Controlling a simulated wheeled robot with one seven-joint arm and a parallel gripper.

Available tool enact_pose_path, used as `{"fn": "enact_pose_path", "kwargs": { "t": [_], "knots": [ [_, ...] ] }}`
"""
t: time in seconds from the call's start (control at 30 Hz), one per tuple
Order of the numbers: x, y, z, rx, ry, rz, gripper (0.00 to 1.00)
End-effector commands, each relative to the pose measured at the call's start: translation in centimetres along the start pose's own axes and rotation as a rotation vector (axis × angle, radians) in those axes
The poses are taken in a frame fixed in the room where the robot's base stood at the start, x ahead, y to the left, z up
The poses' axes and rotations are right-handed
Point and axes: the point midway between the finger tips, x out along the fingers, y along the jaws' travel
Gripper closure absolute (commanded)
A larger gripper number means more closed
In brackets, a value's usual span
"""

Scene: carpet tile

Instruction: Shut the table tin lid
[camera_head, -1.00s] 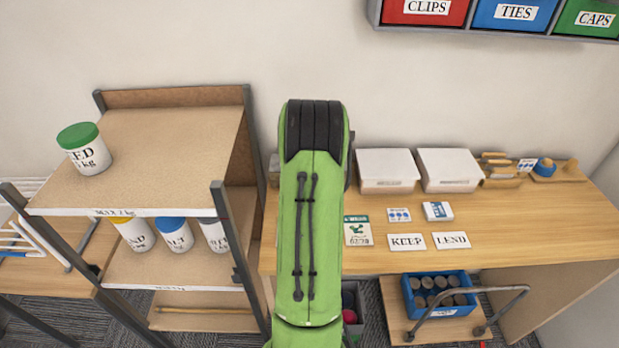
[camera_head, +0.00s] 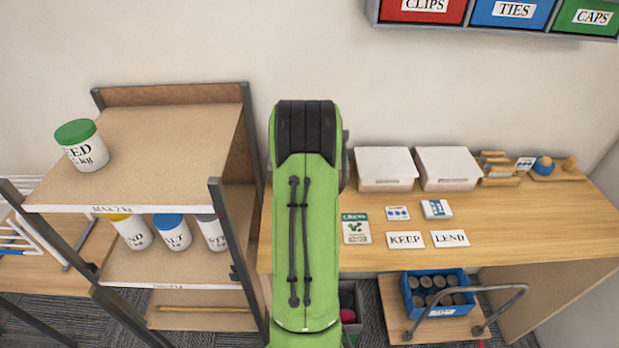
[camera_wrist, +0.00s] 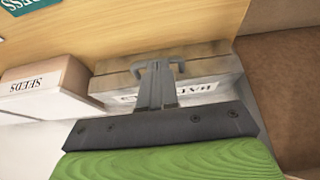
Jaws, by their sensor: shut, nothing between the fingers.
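In the wrist view a grey-brown box-like tin (camera_wrist: 210,62) lies right under my gripper (camera_wrist: 158,68). Its white label is upside down and partly covered by the fingers, so I cannot read it fully. I cannot tell how far its lid is open. My gripper is shut and empty, its fingertips over or against the tin; contact is unclear. In the head view my green arm hides the gripper and most of that part of the table (camera_head: 540,225).
Two white-lidded boxes (camera_head: 385,165) (camera_head: 447,165) stand right of my arm; a SEEDS-labelled box (camera_wrist: 45,80) shows beside the tin in the wrist view. Cards lie in front, including KEEP (camera_head: 404,240) and LEND (camera_head: 450,239). A shelf rack (camera_head: 165,150) stands left. Wall bins hang above right.

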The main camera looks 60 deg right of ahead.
Motion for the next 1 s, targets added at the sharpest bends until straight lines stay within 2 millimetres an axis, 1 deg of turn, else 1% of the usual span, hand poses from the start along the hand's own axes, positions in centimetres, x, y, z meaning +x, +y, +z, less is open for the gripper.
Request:
{"fn": "enact_pose_path", "kwargs": {
  "t": [0.03, 0.07, 0.2, 0.3, 0.43, 0.5, 0.57, 0.67, 0.73, 0.8, 0.9, 1.0],
  "knots": [
    [-1.9, -0.5, -0.9, -0.004, 0.004, -0.001, 1.0],
    [-2.6, -0.7, -1.0, -0.003, 0.007, -0.001, 1.0],
    [-6.4, -0.5, -0.3, -0.001, 0.006, 0.0, 1.0],
    [-8.7, -0.5, -0.1, -0.001, 0.005, -0.001, 1.0],
    [-10.7, -0.5, 0.2, -0.001, 0.002, -0.001, 1.0],
    [-11.1, -0.5, 0.3, -0.001, 0.004, -0.001, 1.0],
    [-10.9, -0.5, 0.5, -0.002, 0.027, -0.002, 1.0],
    [-9.8, -0.4, 1.3, -0.004, 0.139, -0.004, 1.0],
    [-9.3, -0.3, 1.9, -0.004, 0.245, -0.005, 1.0],
    [-9.3, -0.2, 2.5, -0.002, 0.343, -0.004, 1.0],
    [-9.7, -0.1, 3.1, -0.001, 0.443, -0.002, 1.0],
    [-9.9, 0.0, 3.1, 0.0, 0.485, 0.0, 1.0]
  ]
}}
